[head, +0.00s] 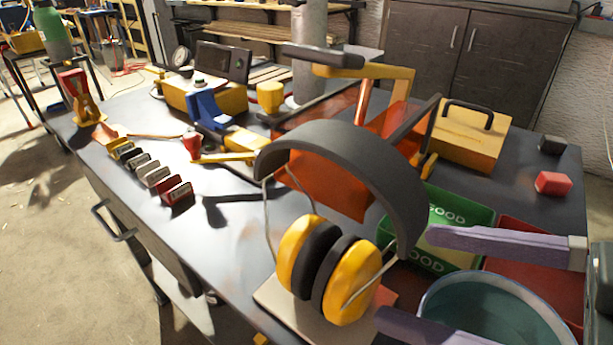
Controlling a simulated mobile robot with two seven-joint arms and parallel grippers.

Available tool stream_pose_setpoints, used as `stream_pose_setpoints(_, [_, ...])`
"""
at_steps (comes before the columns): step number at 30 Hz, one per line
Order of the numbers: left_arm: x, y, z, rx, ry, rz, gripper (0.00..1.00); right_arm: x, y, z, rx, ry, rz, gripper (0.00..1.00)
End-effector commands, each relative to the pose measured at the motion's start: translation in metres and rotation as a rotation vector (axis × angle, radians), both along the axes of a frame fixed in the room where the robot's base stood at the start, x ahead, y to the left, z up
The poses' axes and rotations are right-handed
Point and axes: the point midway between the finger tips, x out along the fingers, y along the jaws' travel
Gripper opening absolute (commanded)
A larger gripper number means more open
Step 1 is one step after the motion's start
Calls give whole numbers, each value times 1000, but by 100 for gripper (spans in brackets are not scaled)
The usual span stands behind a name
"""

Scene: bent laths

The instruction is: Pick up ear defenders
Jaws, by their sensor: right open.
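The ear defenders (352,275) are at the front middle of the workbench in the head view. They have yellow cups with black pads and a wide dark headband arching above. They appear upright over a pale flat block (272,300). My right gripper (406,277) comes in from the right with two purple fingers spread apart. Its fingertips are close to the right side of the ear defenders, with nothing held between them. I cannot tell whether a fingertip touches them. My left gripper does not show.
A green bin (462,212), a red tray (520,232) and a round teal container (490,310) crowd the right front. An orange-red box (330,180) stands behind the headband. Several small coloured blocks (150,172) line the left. A yellow case (465,140) is farther back.

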Motion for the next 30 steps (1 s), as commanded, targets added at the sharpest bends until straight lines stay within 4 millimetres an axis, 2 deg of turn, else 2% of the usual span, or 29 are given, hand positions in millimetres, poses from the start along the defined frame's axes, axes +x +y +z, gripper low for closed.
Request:
stream_pose_setpoints(3, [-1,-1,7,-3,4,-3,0,9,14,-1,6,-1,1,100])
stream_pose_setpoints(13, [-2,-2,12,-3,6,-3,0,25,35,-12,3,0,1,100])
stream_pose_setpoints(21, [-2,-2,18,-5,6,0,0,47,63,-23,4,2,1,100])
stream_pose_setpoints(30, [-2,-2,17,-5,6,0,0,51,70,-27,0,2,3,100])
